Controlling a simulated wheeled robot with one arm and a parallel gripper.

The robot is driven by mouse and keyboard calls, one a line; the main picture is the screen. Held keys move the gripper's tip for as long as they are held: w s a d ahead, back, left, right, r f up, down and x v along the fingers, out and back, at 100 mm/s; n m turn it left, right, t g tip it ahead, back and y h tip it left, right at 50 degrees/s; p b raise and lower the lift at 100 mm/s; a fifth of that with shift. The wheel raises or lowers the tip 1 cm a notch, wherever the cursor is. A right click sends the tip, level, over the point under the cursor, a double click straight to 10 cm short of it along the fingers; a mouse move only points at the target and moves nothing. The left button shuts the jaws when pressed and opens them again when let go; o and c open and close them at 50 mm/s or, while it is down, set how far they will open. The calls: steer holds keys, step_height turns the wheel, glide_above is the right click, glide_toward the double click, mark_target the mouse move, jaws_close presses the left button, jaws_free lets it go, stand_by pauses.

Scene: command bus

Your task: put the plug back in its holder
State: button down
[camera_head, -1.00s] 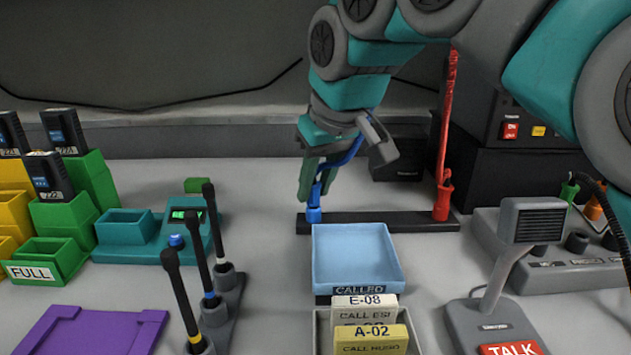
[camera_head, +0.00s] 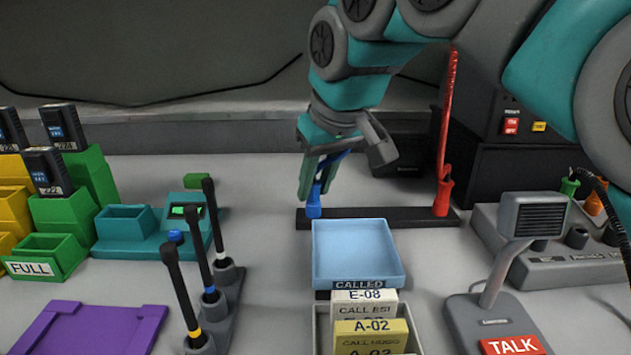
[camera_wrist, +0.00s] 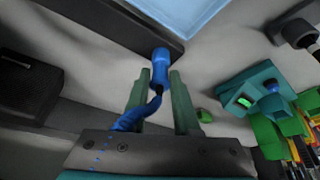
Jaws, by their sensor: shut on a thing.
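The blue plug (camera_head: 313,208) is at the left end of a low black holder bar (camera_head: 375,218), with its blue cord running up behind my fingers. My gripper (camera_head: 311,185) is shut on the blue plug, fingers pointing down. In the wrist view the plug (camera_wrist: 160,68) sits between the two green fingertips (camera_wrist: 160,80), its far end at the edge of the dark bar (camera_wrist: 130,27). I cannot tell whether it is seated in the bar or only touching it. A red plug (camera_head: 443,198) with a red cord stands at the bar's right end.
A light blue tray (camera_head: 357,255) lies just in front of the bar, with a card box (camera_head: 370,335) before it. A grey talk microphone (camera_head: 510,260) and a control panel (camera_head: 560,250) are at right. Handles stand in a rack (camera_head: 225,300) at left.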

steer(key=c, duration=0.6)
jaws_free()
steer(key=shift+o, duration=0.2)
steer(key=shift+r+p, duration=1.75)
steer(key=shift+r, duration=2.25)
steer(key=shift+s, duration=0.15)
